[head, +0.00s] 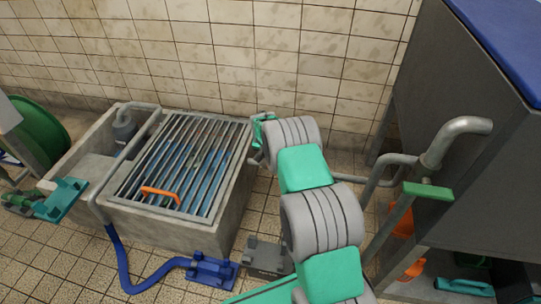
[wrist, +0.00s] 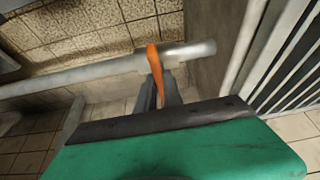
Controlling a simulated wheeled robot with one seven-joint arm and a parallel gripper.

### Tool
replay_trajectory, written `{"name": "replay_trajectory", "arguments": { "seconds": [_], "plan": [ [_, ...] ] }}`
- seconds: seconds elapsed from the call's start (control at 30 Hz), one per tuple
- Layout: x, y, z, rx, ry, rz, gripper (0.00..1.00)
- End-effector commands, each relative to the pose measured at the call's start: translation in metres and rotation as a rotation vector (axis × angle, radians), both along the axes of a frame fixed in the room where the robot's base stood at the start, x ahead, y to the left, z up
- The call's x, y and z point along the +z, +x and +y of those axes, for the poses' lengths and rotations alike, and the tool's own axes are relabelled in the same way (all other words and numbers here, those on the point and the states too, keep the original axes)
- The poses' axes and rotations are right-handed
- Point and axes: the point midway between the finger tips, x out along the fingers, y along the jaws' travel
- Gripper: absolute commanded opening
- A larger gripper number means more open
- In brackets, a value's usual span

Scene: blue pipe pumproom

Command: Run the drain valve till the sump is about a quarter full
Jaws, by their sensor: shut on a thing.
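The sump (head: 175,228) is a grey concrete basin under a barred grate, left of my arm in the head view. Blue water (head: 205,165) shows between the bars; its exact depth is hard to tell. The drain valve shows in the wrist view as an orange lever (wrist: 154,62) on a pale horizontal pipe (wrist: 95,72). My gripper (wrist: 158,92) is shut on the orange lever, one dark finger on each side. In the head view my wrist is at the sump's far right corner; the fingers and lever are hidden there.
An orange handle (head: 160,194) lies on the grate. A blue hose (head: 122,262) runs over the tiled floor to a blue fitting (head: 211,270). A green-levered pipe (head: 428,190) and a dark cabinet (head: 470,150) stand at right. A tiled wall closes the back.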

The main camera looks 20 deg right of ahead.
Motion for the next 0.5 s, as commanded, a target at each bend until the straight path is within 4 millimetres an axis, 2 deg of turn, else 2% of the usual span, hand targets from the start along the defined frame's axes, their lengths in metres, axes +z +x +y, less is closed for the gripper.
{"name": "replay_trajectory", "arguments": {
  "seconds": [0.5],
  "plan": [
    [0.0010, 0.0015, -0.0001, -0.074, 0.000, -0.003, 0.00]
  ]
}}
